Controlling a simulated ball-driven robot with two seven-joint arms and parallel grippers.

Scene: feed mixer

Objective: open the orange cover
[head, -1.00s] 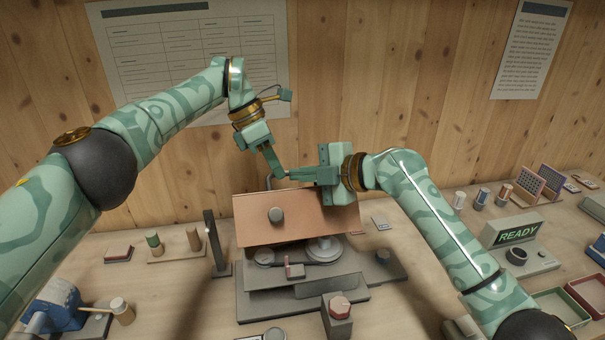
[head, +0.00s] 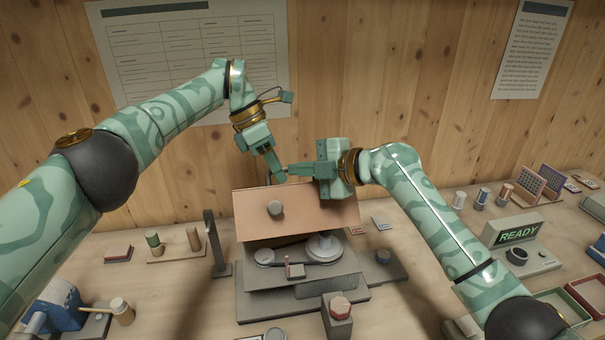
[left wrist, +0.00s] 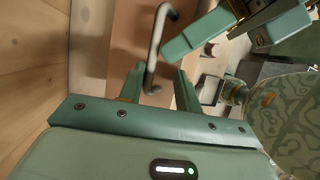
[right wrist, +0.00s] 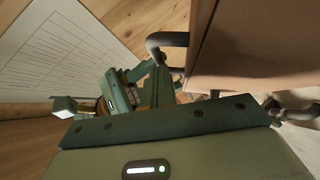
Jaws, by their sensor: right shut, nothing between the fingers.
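A bent grey handle (left wrist: 155,40) shows beside the cover in the left wrist view, and also in the right wrist view (right wrist: 165,39). My left gripper (head: 275,171) is open above the cover's upper edge; its fingers lie either side of the handle's lower end in its wrist view. My right gripper (head: 290,170) is shut and empty, close to the left fingers. Contact with the cover or handle is unclear.
Grey discs (head: 325,246) sit under the cover. A red-topped block (head: 339,308) stands in front, and a dark upright post (head: 214,243) stands left. A READY display (head: 516,233) is at the right. The wooden wall is close behind both arms.

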